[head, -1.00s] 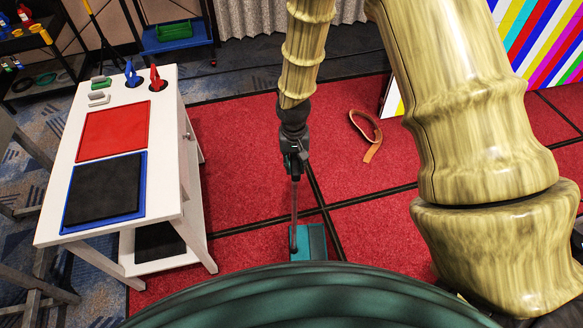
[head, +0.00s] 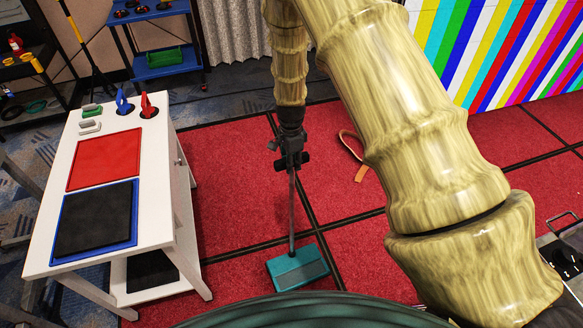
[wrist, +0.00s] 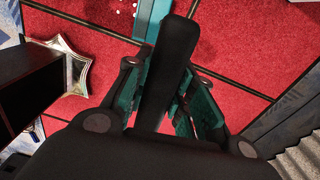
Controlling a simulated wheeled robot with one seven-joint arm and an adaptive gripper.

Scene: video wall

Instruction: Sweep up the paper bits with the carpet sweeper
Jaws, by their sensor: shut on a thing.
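The carpet sweeper (head: 298,268) has a teal head flat on the red carpet and a thin grey handle rising from it. My gripper (head: 290,160) is shut on the upper end of that handle, well above the floor. In the wrist view, my gripper (wrist: 170,112) closes around the black handle grip (wrist: 168,60), and part of the teal sweeper head (wrist: 150,14) shows beyond it. A few white paper bits (wrist: 121,11) lie on the carpet beside the head in that view. I cannot make out any paper bits in the head view.
A white cabinet (head: 165,215) with red and black mats stands to the left. An orange-brown strap (head: 357,165) lies on the carpet to the right of the handle. A blue cart (head: 160,50) and a striped video wall (head: 500,50) stand behind. Carpet around the sweeper is open.

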